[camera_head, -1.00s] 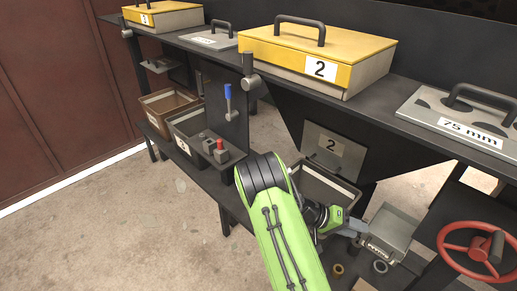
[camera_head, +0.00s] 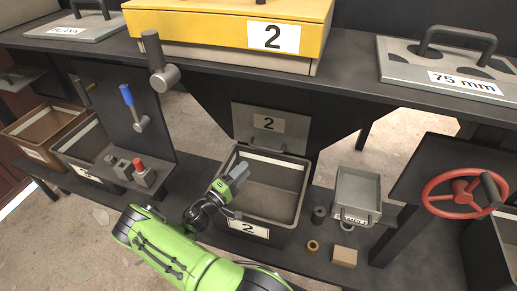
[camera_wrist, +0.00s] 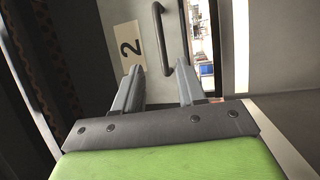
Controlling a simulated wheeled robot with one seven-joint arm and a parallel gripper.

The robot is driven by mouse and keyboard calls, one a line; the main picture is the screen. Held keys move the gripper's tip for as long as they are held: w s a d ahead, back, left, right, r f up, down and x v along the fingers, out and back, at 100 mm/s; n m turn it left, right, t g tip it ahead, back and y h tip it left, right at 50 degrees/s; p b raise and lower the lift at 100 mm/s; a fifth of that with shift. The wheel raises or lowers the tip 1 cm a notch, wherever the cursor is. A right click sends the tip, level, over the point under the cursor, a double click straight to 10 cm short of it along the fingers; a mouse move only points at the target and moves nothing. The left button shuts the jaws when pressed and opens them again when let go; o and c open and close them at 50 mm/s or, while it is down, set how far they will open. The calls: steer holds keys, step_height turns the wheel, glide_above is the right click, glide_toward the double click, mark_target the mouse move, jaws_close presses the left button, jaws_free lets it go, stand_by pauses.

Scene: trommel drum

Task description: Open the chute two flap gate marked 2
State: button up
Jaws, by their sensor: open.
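The flap gate marked 2 (camera_head: 268,128) is a grey plate with a "2" label, hanging below the dark chute in the head view. In the wrist view the plate (camera_wrist: 112,12) shows ahead with its label (camera_wrist: 127,45) and a dark bar handle (camera_wrist: 162,35). My gripper (camera_head: 238,172) is over the left part of the bin marked 2, below and in front of the flap. In the wrist view my gripper (camera_wrist: 158,84) is open and empty, its fingers pointing at the plate. The handle is beyond the fingertips, with no contact visible.
The grey bin marked 2 (camera_head: 227,207) stands under the flap. A small grey tray (camera_head: 357,190), rings and a tan block (camera_head: 344,256) are to its right. A red handwheel (camera_head: 465,192) is further right. A blue-handled lever (camera_head: 128,95) and a red button (camera_head: 139,165) are left.

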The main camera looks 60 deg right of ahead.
mark_target(265, 149)
steer(key=b+x, duration=0.2)
steer(key=x, duration=1)
steer(key=shift+d, duration=0.1)
jaws_close()
